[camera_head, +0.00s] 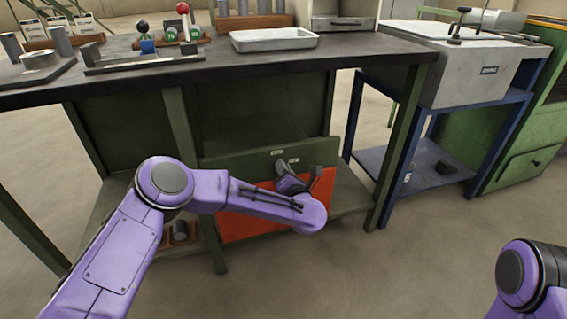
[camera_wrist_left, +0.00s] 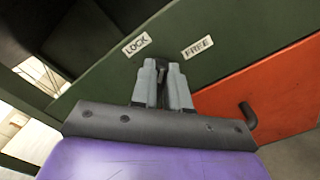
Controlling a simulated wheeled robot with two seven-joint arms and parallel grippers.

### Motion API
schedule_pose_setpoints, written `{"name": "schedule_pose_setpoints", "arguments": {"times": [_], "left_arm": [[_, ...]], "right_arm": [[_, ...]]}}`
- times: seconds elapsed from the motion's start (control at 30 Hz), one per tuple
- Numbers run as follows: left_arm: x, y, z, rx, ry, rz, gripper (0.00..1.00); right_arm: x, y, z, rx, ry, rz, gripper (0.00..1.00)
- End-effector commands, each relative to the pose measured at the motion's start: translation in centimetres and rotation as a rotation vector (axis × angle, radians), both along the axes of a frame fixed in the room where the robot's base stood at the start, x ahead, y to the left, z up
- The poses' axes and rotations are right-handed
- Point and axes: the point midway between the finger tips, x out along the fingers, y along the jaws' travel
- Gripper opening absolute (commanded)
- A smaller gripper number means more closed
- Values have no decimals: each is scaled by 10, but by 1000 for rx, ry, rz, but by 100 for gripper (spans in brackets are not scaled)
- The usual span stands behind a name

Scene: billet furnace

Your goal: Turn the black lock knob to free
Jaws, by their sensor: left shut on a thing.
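My left gripper (camera_head: 283,170) reaches to the green board under the bench. In the left wrist view its two grey fingers (camera_wrist_left: 163,80) are close together with a narrow dark piece between them, which I take to be the black lock knob. The fingers hide most of it, so its exact angle cannot be told. A LOCK label (camera_wrist_left: 137,45) is just above left of the fingertips and a FREE label (camera_wrist_left: 198,47) is above right. Both labels are tiny in the head view. My right gripper is out of view; only part of that arm shows.
An orange panel (camera_head: 245,222) lies below the green board, with a dark bent handle (camera_wrist_left: 248,115) on it. The bench top (camera_head: 205,58) overhangs above and carries a metal tray (camera_head: 274,47). A bench leg (camera_head: 400,145) stands right of my left gripper.

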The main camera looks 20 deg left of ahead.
Motion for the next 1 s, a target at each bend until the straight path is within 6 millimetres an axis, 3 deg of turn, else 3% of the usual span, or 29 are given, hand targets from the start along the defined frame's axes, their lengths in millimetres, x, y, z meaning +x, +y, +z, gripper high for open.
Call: {"name": "schedule_pose_setpoints", "arguments": {"times": [0.4,1.0], "left_arm": [[1,-4,-2,322,220,-1,0],[1,-4,-10,621,423,-1,0]], "right_arm": [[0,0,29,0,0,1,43],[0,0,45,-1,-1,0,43]]}}
